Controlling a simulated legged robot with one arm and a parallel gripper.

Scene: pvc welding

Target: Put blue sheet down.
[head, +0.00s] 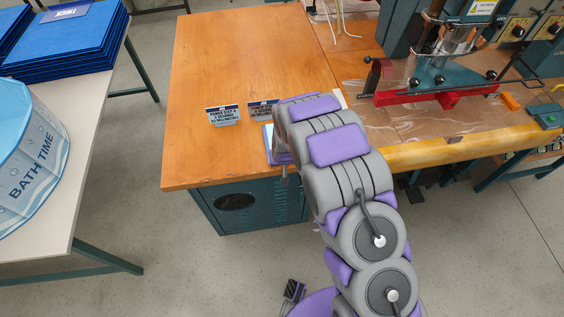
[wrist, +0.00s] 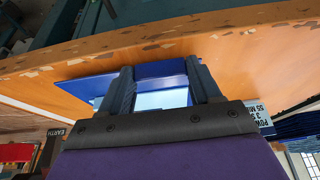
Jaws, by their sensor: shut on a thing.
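A pale blue patch shows between the fingers. The sheet is at the wooden tabletop (wrist: 265,75); I cannot tell whether it touches the wood. In the head view my arm reaches over the front of the wooden table (head: 235,60) and hides the gripper and most of the sheet. A narrow strip with a blue edge, likely part of the sheet, shows left of my wrist.
Small signs (head: 222,115) stand on the wooden table beside my arm. A machine with a red base (head: 430,97) is at the right. A white table (head: 100,115) at the left holds stacked blue sheets (head: 75,45) and a BATH TIME pool (head: 35,150). The wooden table's back left is clear.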

